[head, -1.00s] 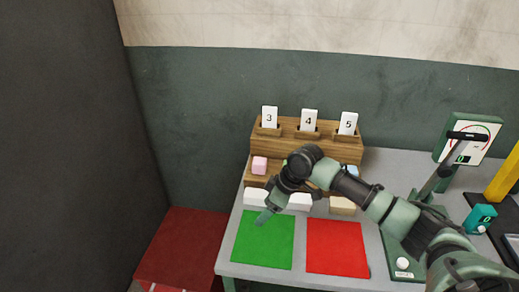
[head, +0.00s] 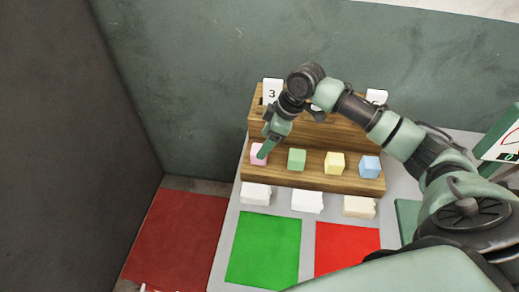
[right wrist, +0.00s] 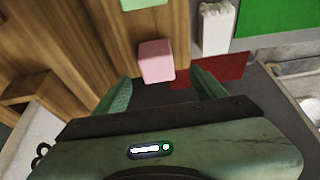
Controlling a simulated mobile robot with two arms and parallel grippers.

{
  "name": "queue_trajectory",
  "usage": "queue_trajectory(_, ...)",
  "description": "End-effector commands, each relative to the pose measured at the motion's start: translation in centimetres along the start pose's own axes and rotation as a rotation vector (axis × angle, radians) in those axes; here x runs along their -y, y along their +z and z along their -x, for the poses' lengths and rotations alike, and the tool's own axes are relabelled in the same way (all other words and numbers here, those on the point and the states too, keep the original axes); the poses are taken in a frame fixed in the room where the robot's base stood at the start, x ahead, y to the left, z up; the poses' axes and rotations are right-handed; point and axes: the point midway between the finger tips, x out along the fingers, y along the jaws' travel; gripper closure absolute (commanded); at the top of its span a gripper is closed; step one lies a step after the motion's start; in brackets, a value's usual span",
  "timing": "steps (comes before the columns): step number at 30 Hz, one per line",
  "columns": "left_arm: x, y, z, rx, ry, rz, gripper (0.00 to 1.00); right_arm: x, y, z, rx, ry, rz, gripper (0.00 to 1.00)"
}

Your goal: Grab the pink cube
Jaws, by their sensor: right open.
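The pink cube (head: 258,154) sits at the left end of the wooden stepped rack's lower shelf (head: 312,180). My right gripper (head: 264,152) is over it in the head view and partly covers it. In the right wrist view the pink cube (right wrist: 156,61) lies just beyond the two open fingers, roughly between their tips, and the jaws (right wrist: 162,88) are empty. I cannot tell whether the fingers are level with it. My left gripper is not in view.
A green cube (head: 297,159), yellow cube (head: 334,163) and blue cube (head: 369,167) share the shelf. White blocks (head: 256,194) stand in front, then a green mat (head: 264,248) and a red mat (head: 347,247). A number 3 card (head: 272,92) stands on the upper step.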

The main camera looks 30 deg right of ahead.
Motion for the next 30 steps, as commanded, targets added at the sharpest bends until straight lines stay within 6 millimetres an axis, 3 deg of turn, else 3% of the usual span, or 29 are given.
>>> queue_trajectory(7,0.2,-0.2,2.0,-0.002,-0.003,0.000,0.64,-0.3,0.2,-3.1,0.002,-0.003,-0.002,0.29)
queue_trajectory(12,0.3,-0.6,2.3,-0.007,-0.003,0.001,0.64,-0.4,0.3,-5.2,0.001,0.001,0.000,0.29)
queue_trajectory(20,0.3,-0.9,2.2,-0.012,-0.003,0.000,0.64,-0.4,0.4,-5.6,0.001,0.003,0.001,0.29)
queue_trajectory(27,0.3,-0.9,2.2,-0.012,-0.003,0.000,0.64,-0.4,0.4,-5.6,0.001,0.003,0.000,0.93)
queue_trajectory(30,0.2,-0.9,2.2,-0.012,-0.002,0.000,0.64,-0.4,0.4,-5.5,0.001,0.003,0.000,0.94)
